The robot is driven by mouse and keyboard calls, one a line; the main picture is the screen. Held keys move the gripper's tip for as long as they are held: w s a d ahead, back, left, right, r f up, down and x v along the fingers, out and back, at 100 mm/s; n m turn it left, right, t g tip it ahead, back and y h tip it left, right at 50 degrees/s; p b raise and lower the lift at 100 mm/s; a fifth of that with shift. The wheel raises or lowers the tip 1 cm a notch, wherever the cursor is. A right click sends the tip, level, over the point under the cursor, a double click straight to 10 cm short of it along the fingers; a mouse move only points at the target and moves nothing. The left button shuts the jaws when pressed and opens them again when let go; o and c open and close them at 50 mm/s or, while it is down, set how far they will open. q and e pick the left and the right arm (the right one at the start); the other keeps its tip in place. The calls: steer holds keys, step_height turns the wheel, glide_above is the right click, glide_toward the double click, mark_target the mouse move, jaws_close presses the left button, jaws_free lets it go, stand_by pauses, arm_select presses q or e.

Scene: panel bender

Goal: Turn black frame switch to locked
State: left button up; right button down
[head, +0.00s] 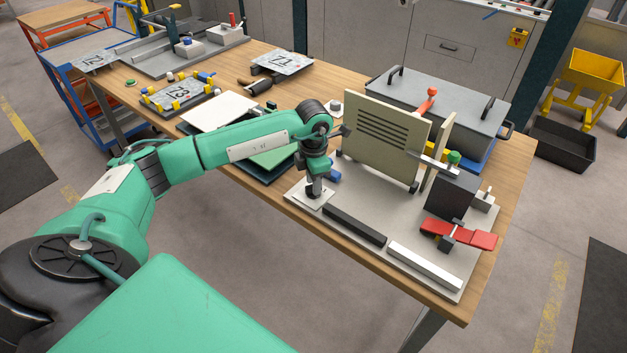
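A black block-like frame (452,195) stands upright at the right end of the grey base plate (345,222). A red bar (475,238) with a dark clamp-like piece across it sits in front of the black frame; I cannot tell whether this is the switch, and no lock marking is readable. My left gripper (314,192) points down over the left corner of the base plate, well to the left of the black frame. Its fingers are too small and dark to tell open from shut. My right gripper is not in view.
A beige slotted panel (383,142) stands upright between my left gripper and the black frame. A green knob (453,157) and a red-topped lever (428,97) stand nearby. Dark and white bars (425,265) lie along the front edge. A grey lidded box (440,100) is behind.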

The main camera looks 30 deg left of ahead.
arm_select(q)
steer(key=shift+r, duration=0.1)
